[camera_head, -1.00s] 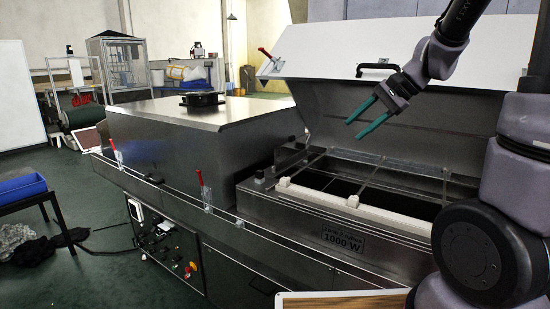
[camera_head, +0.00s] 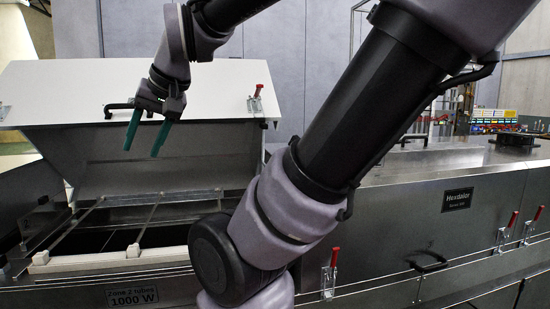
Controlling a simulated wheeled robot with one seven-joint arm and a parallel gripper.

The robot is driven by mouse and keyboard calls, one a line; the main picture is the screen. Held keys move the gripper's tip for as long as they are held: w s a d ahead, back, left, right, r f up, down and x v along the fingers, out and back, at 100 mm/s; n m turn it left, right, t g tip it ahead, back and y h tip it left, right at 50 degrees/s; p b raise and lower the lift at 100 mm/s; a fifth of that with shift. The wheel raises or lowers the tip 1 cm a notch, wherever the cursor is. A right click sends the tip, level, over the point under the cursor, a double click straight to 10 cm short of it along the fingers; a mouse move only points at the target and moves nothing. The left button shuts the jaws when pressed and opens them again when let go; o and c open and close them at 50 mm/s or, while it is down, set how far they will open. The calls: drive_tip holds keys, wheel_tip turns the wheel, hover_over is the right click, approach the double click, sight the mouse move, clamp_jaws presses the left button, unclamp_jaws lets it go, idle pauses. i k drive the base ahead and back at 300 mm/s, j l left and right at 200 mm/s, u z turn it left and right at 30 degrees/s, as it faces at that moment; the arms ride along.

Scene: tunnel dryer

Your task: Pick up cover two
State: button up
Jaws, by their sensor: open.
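A white-topped metal cover (camera_head: 225,85) stands raised and tilted back over the open dryer section, with a black handle (camera_head: 120,107) and a red toggle clamp (camera_head: 256,95) on it. The plate below reads "Zone 2 tubes 1000 W" (camera_head: 133,296). No number shows on the cover itself. My gripper (camera_head: 141,152) is open and empty, its two green fingers pointing down in front of the raised cover near the handle. I cannot tell whether they touch it. My arm hides the right end of the opening.
The open section (camera_head: 100,240) shows dark inside with metal cross bars and a white front bar (camera_head: 110,259). To the right is a closed metal housing with a Hexdalor-like nameplate (camera_head: 457,201), a black handle (camera_head: 428,264) and red clamps (camera_head: 333,262). Shelves with coloured bins (camera_head: 494,118) stand behind.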

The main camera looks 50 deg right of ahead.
sight(414, 150)
drive_tip(key=z, duration=2.7)
